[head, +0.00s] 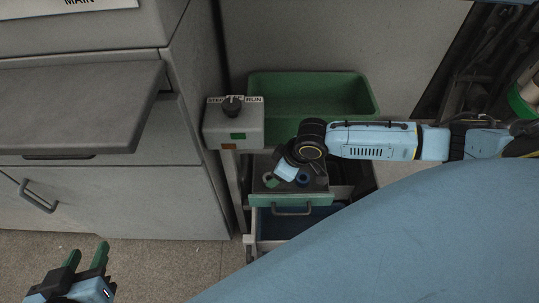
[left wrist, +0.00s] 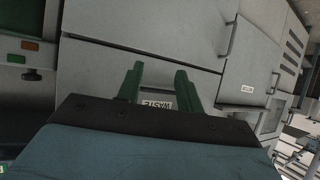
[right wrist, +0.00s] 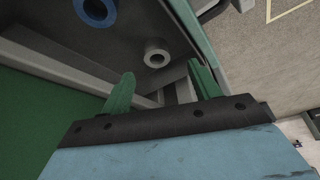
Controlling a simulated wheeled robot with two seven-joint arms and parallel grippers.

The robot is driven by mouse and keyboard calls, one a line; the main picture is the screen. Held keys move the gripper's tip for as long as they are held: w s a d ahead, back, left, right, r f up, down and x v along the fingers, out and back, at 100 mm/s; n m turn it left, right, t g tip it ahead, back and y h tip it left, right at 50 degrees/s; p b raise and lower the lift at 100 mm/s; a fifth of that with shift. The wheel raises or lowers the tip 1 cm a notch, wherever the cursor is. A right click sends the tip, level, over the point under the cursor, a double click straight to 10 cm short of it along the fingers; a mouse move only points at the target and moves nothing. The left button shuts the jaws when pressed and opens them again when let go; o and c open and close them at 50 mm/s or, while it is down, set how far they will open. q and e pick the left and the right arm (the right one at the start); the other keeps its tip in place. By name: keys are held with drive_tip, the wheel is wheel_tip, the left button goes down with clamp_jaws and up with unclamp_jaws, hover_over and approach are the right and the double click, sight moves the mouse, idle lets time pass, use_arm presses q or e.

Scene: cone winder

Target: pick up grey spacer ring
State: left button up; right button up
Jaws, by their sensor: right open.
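The grey spacer ring (right wrist: 157,53) lies on a dark tray surface in the right wrist view, its round hole showing. My left gripper (head: 86,256) is open and empty at the lower left, far from the rings.
A green bin (head: 312,96) stands behind the rings, with a control box (head: 234,124) and knob to its left. Below the rings is an open drawer (head: 291,222) with a handle. A grey cabinet (head: 165,200) stands at left, its shelf jutting out. Floor is clear at lower left.

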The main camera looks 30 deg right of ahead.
sight(270, 178)
drive_tip(key=shift+b+x, duration=0.35)
drive_tip(key=shift+x, duration=0.4)
drive_tip(key=shift+d+b+x, duration=0.2)
drive_tip(key=shift+b+x, duration=0.7)
drive_tip(key=shift+x, duration=0.15)
drive_tip(key=shift+b+x, duration=0.85)
drive_tip(key=shift+x, duration=0.4)
drive_tip(key=shift+w+a+f, duration=0.1)
drive_tip(key=shift+w, duration=0.05)
use_arm(q)
drive_tip(key=d+r+t+h, duration=0.3)
drive_tip(key=r+t, duration=0.8)
drive_tip(key=r, duration=0.4)
drive_tip(key=shift+w+r+t+h, duration=0.25)
drive_tip(key=shift+r+t+h, duration=0.1)
drive_tip(key=shift+h, duration=0.15)
use_arm(e)
drive_tip(key=c, duration=1.1)
drive_tip(key=shift+o, duration=0.2)
use_arm(q)
drive_tip(key=shift+w+f, duration=0.1)
drive_tip(key=shift+w, duration=0.05)
